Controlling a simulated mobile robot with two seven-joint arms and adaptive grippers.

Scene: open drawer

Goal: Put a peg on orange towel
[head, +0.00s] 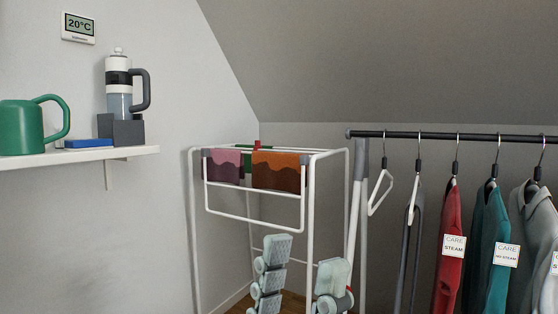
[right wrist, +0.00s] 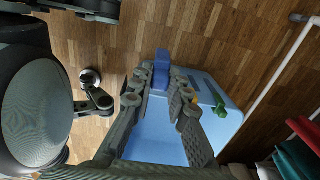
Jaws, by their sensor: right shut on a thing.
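A green peg (right wrist: 219,102) shows at the container's right side.
A purple towel (head: 223,166) hangs left of the orange one. A clothes rail (head: 450,135) with several hangers and garments stands at right. A wall shelf (head: 80,157) at left holds a green watering can (head: 24,127) and a bottle-like jug (head: 120,90). Wooden floor (right wrist: 215,35) surrounds the container.

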